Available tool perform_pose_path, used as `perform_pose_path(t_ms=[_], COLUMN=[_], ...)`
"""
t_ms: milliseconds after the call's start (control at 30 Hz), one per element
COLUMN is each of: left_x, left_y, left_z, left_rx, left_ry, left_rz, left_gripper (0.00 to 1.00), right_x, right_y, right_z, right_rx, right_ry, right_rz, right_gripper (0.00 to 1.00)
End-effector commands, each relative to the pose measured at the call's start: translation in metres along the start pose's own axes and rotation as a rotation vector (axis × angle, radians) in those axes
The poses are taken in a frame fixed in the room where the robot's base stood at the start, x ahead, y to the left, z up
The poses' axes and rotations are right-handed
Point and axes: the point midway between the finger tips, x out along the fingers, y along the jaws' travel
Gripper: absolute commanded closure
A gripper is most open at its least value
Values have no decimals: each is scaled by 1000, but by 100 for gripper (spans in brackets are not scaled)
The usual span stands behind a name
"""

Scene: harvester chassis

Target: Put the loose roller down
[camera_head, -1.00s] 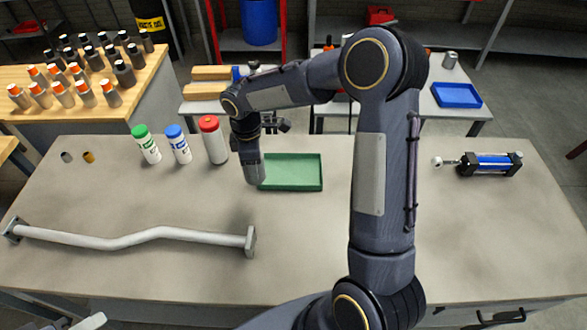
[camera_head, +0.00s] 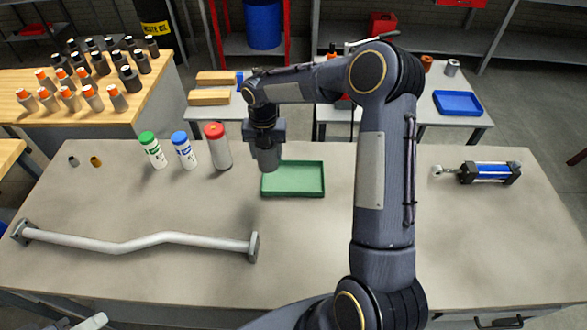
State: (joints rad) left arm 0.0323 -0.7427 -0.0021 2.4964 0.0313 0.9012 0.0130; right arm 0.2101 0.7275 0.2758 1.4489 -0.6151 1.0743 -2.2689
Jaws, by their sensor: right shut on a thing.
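My right gripper (camera_head: 266,147) points down at the left back corner of the green tray (camera_head: 293,193). It is shut on the loose roller (camera_head: 268,160), a short grey cylinder held upright. The roller's lower end overlaps the tray's back left edge in the picture; I cannot tell whether it touches the tray. The visible part of the tray looks empty.
Bottles with green (camera_head: 152,150), blue (camera_head: 182,150) and red (camera_head: 217,147) caps stand left of the gripper. A bent grey bar (camera_head: 140,242) lies at the front left. A blue cylinder (camera_head: 488,172) lies at the right. The table (camera_head: 320,260) is clear in front of the tray.

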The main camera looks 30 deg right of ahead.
Motion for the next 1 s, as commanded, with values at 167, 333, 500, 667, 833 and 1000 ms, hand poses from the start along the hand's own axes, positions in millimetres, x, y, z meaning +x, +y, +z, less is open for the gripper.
perform_pose_path(t_ms=[167, 333, 500, 667, 833, 1000], left_x=[0, 7, 11, 16, 33, 33], left_y=[0, -3, -5, -8, -15, -15], left_z=[0, 4, 6, 8, 17, 16], left_rx=[0, 0, 0, 0, 0, 0], left_ry=[0, 0, 0, 0, 0, 0], left_rz=[0, 0, 0, 0, 0, 0], left_gripper=[64, 64, 64, 64, 64, 64], right_x=[24, 53, 63, 73, 101, 102], right_y=[-37, -56, -65, -72, -73, -73], right_z=[14, 22, 25, 28, 28, 28], right_rx=[3, 2, 0, 3, 1, 1], right_ry=[2, -2, -3, -2, -2, -3], right_rz=[-1, 1, 2, 1, 1, 1], right_gripper=[86, 86, 86, 86, 86, 86])
